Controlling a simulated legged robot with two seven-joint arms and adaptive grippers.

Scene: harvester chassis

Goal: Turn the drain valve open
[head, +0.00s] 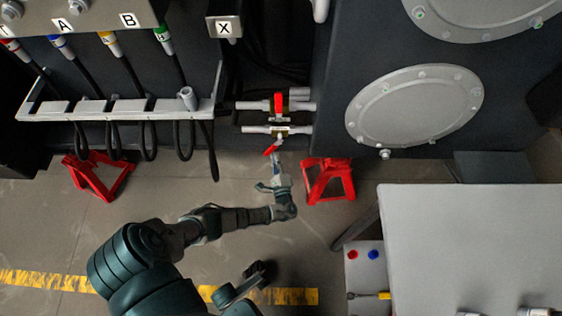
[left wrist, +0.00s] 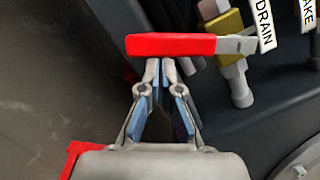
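The drain valve's red lever (left wrist: 170,45) lies crosswise in the left wrist view, its grey end at the right by the white DRAIN tag (left wrist: 264,25). In the head view this lever (head: 271,150) angles down-left from the lower valve. My left gripper (head: 276,164) is just below it. In the left wrist view my left gripper (left wrist: 160,68) has its fingertips together at the lever's lower edge, near the middle. The lever hides the very tips, so I cannot tell whether they touch it.
A second valve with an upright red handle (head: 278,103) sits just above. Red stands (head: 328,180) and (head: 97,177) are on the floor on both sides. A grey table (head: 470,240) is at the right. A hose rack (head: 120,109) is at the left.

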